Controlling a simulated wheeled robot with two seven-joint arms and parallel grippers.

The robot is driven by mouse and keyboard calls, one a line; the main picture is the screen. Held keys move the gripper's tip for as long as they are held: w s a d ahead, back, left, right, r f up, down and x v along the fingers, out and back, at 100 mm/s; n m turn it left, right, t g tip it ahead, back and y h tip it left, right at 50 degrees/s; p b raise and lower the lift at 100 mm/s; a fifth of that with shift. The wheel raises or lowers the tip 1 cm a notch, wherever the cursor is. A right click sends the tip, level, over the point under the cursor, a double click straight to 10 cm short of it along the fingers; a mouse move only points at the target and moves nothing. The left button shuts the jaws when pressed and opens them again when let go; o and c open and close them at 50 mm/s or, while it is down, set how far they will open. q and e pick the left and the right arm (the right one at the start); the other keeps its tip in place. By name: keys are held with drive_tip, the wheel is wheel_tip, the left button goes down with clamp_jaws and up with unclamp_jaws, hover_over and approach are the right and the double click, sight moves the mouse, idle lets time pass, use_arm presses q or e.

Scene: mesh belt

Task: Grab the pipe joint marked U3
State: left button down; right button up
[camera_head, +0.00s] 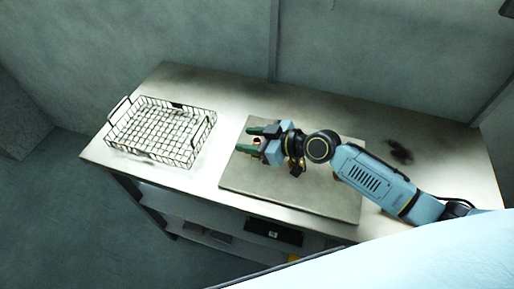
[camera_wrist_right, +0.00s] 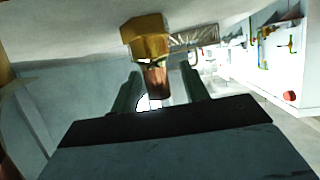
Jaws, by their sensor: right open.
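My right gripper (camera_head: 246,139) is open above the left part of the grey mat (camera_head: 290,199), its fingers pointing left. A small copper-coloured pipe joint (camera_head: 257,142) shows between its fingers. In the right wrist view this joint (camera_wrist_right: 148,38) has a brass, faceted body and a copper end that reaches between the two spread fingers of the gripper (camera_wrist_right: 161,72). I cannot see the fingers closed on it. Another brass piece (camera_head: 298,169) shows below my right wrist, partly hidden by it. No U3 marking can be read. My left gripper is not in view.
A wire mesh basket (camera_head: 202,139) stands on the left of the table (camera_head: 215,102) and looks empty. A dark smudge (camera_head: 399,151) lies on the table at the right. A shelf (camera_head: 190,222) is below. Bare tabletop separates basket and mat.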

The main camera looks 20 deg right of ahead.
clamp_jaws()
drive_tip(key=shift+r, duration=0.1)
